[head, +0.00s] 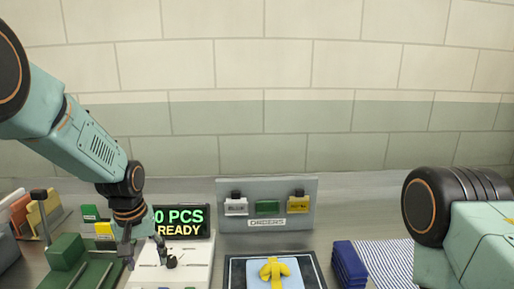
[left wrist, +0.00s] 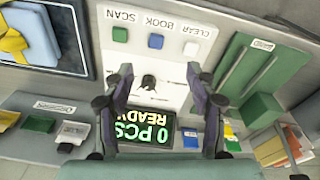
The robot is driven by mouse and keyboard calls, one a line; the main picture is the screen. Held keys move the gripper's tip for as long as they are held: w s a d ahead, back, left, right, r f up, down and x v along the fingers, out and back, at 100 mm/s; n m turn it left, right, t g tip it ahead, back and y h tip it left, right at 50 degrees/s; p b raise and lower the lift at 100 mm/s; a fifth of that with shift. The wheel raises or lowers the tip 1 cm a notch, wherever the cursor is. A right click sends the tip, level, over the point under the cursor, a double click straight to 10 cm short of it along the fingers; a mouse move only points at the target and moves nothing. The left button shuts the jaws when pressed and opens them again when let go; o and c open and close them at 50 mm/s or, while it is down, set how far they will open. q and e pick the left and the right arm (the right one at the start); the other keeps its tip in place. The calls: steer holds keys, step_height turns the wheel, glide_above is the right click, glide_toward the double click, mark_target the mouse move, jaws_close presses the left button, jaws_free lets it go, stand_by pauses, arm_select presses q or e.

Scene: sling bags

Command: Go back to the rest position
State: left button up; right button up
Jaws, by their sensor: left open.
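My left gripper (head: 145,258) hangs open above the white panel (head: 198,268), with nothing between its fingers. In the left wrist view my left gripper (left wrist: 160,85) shows both fingers spread apart. A small black piece (left wrist: 148,82) on the panel shows between them. The panel carries a green, a blue and a white button, marked SCAN, BOOK and CLEAR. A black display (head: 182,222) behind the panel reads "0 PCS READY". A part of my right arm shows at the right edge; its gripper is out of view.
A grey ORDERS board (head: 267,187) stands at the back. A light-blue piece with a yellow bow (head: 274,272) lies on a dark-framed mat (head: 236,272). Blue folded stuff (head: 347,263) and a striped cloth (head: 387,262) lie right. A green stand (head: 68,252) and coloured cards (head: 42,212) stand left.

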arm_select(q)
steer(key=f+t, duration=0.1)
steer(key=f, duration=0.1)
steer(key=f+b, duration=0.1)
steer(key=f, duration=0.1)
steer(key=d+f+m+t, duration=0.1)
steer(key=f, duration=0.1)
steer(key=shift+f+t, duration=0.25)
steer(key=shift+t, duration=0.05)
steer(key=s+d+f+m+g+b, duration=0.1)
steer(key=s+f+b, duration=0.7)
steer(key=s+f, duration=0.8)
steer(key=s+f+g+b, duration=0.2)
steer(key=s+f+b, duration=0.6)
steer(key=s+f, duration=0.8)
steer(key=s, duration=0.4)
steer(key=shift+s+d+f+m+g+b, duration=0.25)
steer(key=shift+d+f+m+g+b, duration=0.05)
steer(key=shift+d+m+g+b, duration=0.1)
steer(key=shift+s, duration=0.1)
steer(key=shift+c, duration=0.3)
